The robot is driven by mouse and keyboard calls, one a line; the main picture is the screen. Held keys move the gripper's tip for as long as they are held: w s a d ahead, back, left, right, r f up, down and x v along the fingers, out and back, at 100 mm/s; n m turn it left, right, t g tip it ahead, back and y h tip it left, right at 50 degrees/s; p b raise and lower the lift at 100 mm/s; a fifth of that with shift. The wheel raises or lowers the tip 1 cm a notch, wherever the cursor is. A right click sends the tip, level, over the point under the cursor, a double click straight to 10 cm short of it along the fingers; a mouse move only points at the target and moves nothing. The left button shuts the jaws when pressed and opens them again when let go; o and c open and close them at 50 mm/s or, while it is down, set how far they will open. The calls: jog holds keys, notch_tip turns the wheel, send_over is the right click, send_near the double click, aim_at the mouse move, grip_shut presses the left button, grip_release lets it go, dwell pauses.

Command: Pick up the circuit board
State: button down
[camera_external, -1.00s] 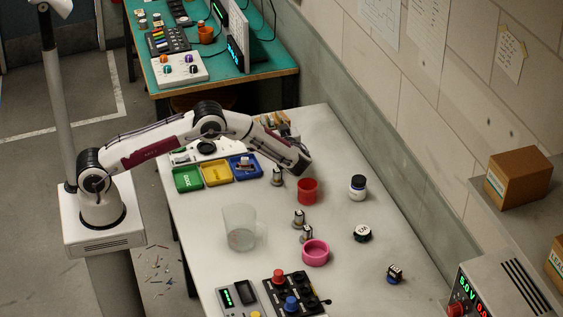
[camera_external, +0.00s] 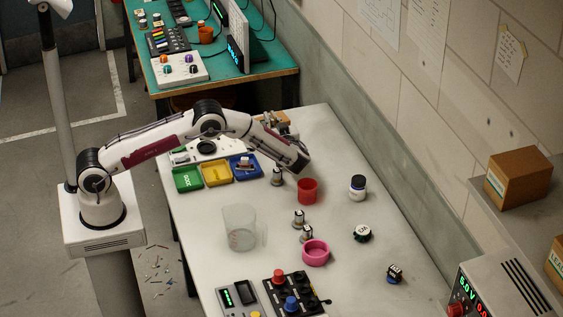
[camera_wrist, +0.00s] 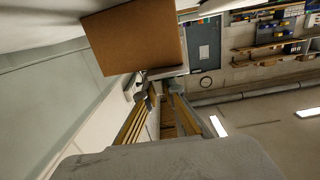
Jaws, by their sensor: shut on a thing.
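I cannot make out a circuit board clearly in the external view. A flat brown square thing (camera_wrist: 135,38) fills the upper left of the wrist view, just beyond the fingers.
Green (camera_external: 187,179), yellow (camera_external: 216,173) and blue (camera_external: 246,167) trays stand near the arm.

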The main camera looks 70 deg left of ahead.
aim_at(271, 117)
jog(key=shift+r, duration=0.1)
jog(key=shift+r, duration=4.95)
jog(key=shift+a+r+m+t, duration=1)
jog(key=shift+a+r+t, duration=0.55)
jog(key=shift+a, duration=0.2)
jog(key=w+f+m+t, duration=0.1)
jog(key=t, duration=0.1)
jog(key=w+d+f+m+t+h, duration=0.1)
jog(key=w+f, duration=0.1)
jog(key=shift+m+t, duration=0.3)
jog(key=shift+t, duration=0.05)
